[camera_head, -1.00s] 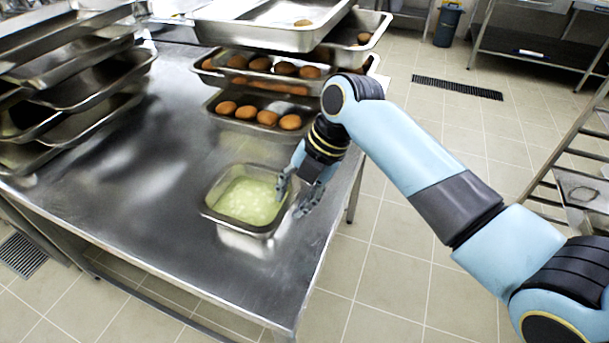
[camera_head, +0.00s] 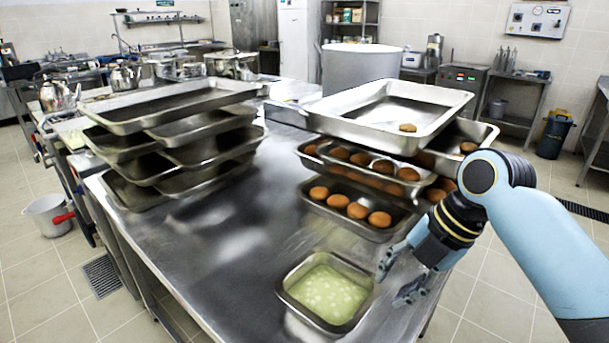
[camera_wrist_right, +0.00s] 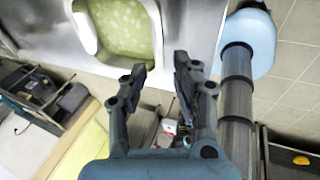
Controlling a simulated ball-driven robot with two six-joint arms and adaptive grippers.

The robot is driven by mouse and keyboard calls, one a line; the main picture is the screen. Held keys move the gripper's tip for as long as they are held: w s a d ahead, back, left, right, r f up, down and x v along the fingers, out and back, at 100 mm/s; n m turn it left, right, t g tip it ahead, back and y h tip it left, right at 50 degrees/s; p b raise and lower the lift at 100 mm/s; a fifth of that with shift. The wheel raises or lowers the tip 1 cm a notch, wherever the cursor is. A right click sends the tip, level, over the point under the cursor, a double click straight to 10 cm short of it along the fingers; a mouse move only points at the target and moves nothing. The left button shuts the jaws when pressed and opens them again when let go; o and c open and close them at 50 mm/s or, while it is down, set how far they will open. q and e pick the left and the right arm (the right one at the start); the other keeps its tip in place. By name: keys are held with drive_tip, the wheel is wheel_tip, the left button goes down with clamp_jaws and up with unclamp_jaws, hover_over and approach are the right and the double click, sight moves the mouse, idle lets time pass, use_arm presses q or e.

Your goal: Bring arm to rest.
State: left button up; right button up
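My right gripper (camera_head: 394,281) is just to the right of a small metal pan (camera_head: 304,313) of pale green liquid (camera_head: 328,292), near the table's right edge. Its fingers are spread apart with nothing between them. In the right wrist view the open fingers (camera_wrist_right: 160,66) point toward the pan's rim (camera_wrist_right: 155,27), with the pan beyond them. Whether a fingertip touches the rim cannot be told. My right arm (camera_head: 545,235) reaches in from the right. My left arm and gripper are not in view.
Stacked trays with brown round items (camera_head: 357,211) stand behind the gripper, close to my right forearm. More empty trays (camera_head: 170,108) are stacked at the left. The metal table (camera_head: 215,250) is bare in the middle. Floor (camera_head: 495,285) is open to the right.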

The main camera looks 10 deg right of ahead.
drive_tip(key=s+d+r+m+t+h, duration=0.1)
drive_tip(key=s+d+m+h, duration=0.2)
drive_tip(key=s+m, duration=0.8)
drive_tip(key=s+d+r+m+h, duration=0.1)
drive_tip(key=s+d+m+h, duration=0.1)
drive_tip(key=s+m, duration=0.95)
wheel_tip(320, 180, down, 35)
drive_tip(key=w+d+m+g+b, duration=0.1)
drive_tip(key=d+m+b, duration=0.1)
drive_tip(key=b, duration=0.7)
drive_tip(key=s+f+b, duration=0.3)
drive_tip(key=s+f, duration=0.6)
drive_tip(key=f, duration=0.2)
drive_tip(key=s+d+f+g+b, duration=0.1)
drive_tip(key=s+f+b, duration=0.3)
drive_tip(key=s+f, duration=0.5)
wheel_tip(320, 180, down, 3)
drive_tip(key=shift+s+d+f, duration=0.2)
drive_tip(key=shift+s+d, duration=0.05)
drive_tip(key=shift+m+g, duration=0.25)
drive_tip(key=shift+g, duration=0.05)
